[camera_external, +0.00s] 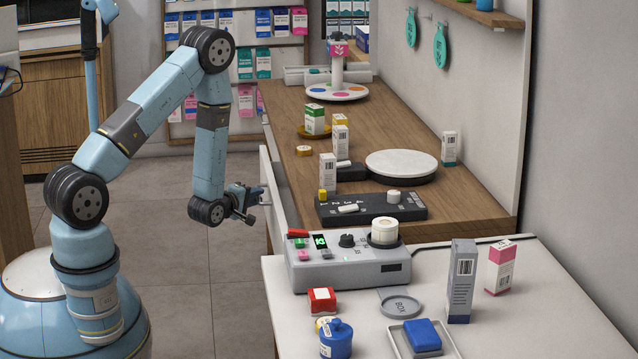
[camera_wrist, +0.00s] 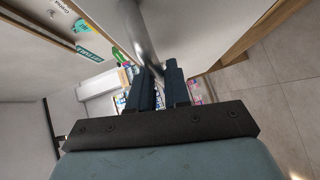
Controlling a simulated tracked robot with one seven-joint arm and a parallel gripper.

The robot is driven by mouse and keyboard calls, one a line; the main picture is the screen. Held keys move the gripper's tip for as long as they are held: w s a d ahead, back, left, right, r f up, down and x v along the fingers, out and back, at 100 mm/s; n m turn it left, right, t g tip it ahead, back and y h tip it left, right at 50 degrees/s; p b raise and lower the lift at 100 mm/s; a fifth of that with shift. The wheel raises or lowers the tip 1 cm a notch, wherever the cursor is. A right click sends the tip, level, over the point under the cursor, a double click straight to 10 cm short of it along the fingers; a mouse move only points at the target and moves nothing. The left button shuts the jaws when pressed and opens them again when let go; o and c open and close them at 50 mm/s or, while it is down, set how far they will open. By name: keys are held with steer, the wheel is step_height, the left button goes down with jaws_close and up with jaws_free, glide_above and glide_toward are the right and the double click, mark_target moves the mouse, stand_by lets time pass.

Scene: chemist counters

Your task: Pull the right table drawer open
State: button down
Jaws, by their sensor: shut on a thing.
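My gripper (camera_external: 260,196) is at the left side of the wooden-topped counter, shut on the drawer's metal handle. In the wrist view its two dark fingers (camera_wrist: 158,88) stand on either side of the grey handle bar (camera_wrist: 138,35), which runs up between them. The white drawer front (camera_wrist: 195,28) fills the upper middle of the wrist view. From outside, the white drawer front (camera_external: 270,180) shows edge-on and appears to stand out a little from the counter. The inside of the drawer is hidden from both views.
The wooden counter top (camera_external: 385,120) carries small boxes, a round white plate (camera_external: 400,166) and a dark tray (camera_external: 345,209). A nearer white table (camera_external: 470,290) holds a grey device (camera_external: 350,268) close to my gripper. The tiled floor (camera_external: 190,270) left of the counter is clear.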

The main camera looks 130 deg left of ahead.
steer(key=s+d, duration=0.8)
steer(key=shift+f, duration=0.15)
steer(key=c, duration=1.2)
jaws_free()
